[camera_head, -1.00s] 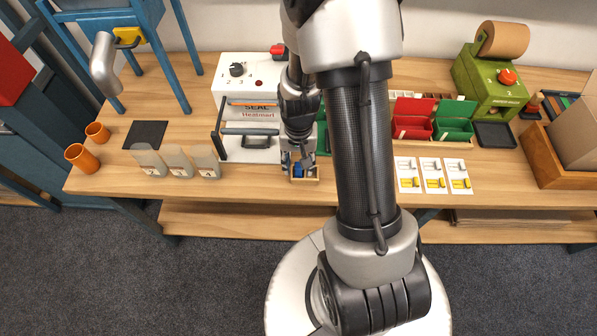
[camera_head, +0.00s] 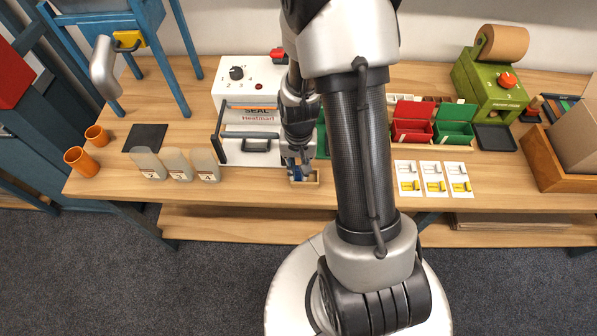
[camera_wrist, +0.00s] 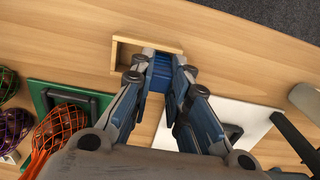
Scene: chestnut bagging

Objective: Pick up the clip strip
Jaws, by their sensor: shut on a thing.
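The clip strip (camera_wrist: 161,72) is a blue block between my fingertips in the wrist view. My gripper (camera_wrist: 163,68) is shut on it, with a finger on each side. The strip sits at or just above a small open wooden box (camera_wrist: 123,50); I cannot tell whether it still touches the bottom. In the head view my gripper (camera_head: 299,170) points down over the same box (camera_head: 313,181) at the table's front edge, and the strip is mostly hidden by the fingers.
A white heat sealer (camera_head: 232,98) stands behind and left of the box. Bags (camera_head: 177,165) stand to the left. Cards (camera_head: 433,179) and red and green bins (camera_head: 412,128) are right.

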